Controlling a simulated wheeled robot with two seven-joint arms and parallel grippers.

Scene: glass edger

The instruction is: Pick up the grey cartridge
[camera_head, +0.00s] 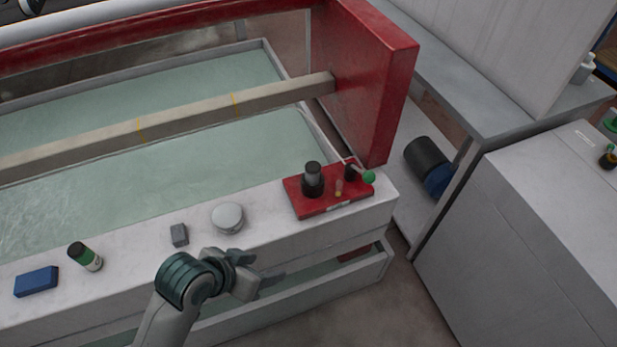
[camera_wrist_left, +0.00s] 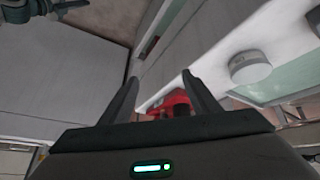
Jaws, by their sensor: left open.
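A small grey block (camera_head: 179,235), the likeliest grey cartridge, lies on the pale front ledge (camera_head: 135,246) of the tank in the head view. I cannot make it out in the left wrist view. My left gripper (camera_head: 262,270) is to the right of the block and nearer the front, by the ledge's outer edge. In the left wrist view its two dark fingers (camera_wrist_left: 166,82) stand apart with nothing between them that they grip. My right gripper does not show clearly in either view.
A round whitish puck (camera_head: 228,217) sits right of the block and also shows in the left wrist view (camera_wrist_left: 250,68). A red plate (camera_head: 329,204) with dark knobs is right.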

